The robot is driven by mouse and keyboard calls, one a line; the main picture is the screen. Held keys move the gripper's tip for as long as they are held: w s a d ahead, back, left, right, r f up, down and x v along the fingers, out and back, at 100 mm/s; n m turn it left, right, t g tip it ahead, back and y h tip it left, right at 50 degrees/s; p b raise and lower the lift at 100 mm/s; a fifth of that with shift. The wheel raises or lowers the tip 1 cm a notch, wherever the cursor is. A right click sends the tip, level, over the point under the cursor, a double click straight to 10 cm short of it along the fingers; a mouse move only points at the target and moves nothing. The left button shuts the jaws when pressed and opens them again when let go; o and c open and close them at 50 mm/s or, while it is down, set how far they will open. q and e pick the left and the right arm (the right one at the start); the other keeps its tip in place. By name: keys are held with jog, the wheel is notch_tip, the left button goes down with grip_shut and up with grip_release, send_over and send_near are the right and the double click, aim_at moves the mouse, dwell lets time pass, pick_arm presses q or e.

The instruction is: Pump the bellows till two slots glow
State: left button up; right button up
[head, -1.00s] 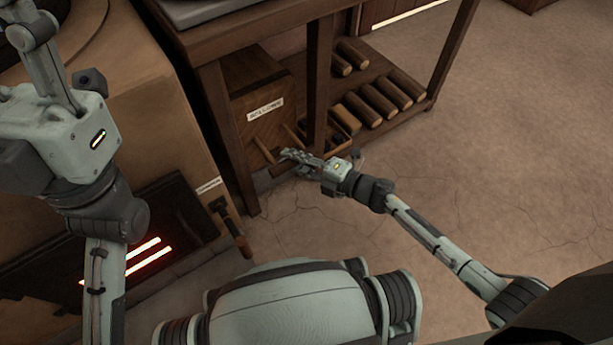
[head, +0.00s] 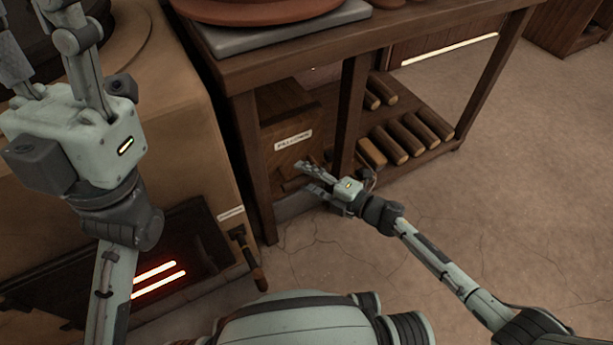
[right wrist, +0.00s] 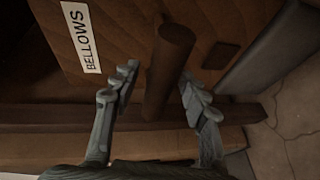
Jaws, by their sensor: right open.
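The bellows (head: 283,155) is a wooden box with a white label, under the table; its label reads BELLOWS in the right wrist view (right wrist: 82,38). Its round wooden handle (right wrist: 168,62) sticks out between the fingers of my right gripper (head: 308,178), with a gap on both sides. That gripper is open. Two slots (head: 160,271) glow orange-white in the dark front panel of the furnace-like block (head: 185,125) at lower left. My left gripper (head: 45,65) is at upper left above that block; its fingertips are cut off or unclear.
A wooden table (head: 430,35) stands over the bellows, its leg (head: 347,115) just beside my right gripper. Several short logs (head: 410,138) lie on its low shelf. The floor (head: 530,190) at right is clear.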

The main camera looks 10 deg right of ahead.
jog(key=v, duration=1.2)
jog(key=shift+r, duration=0.15)
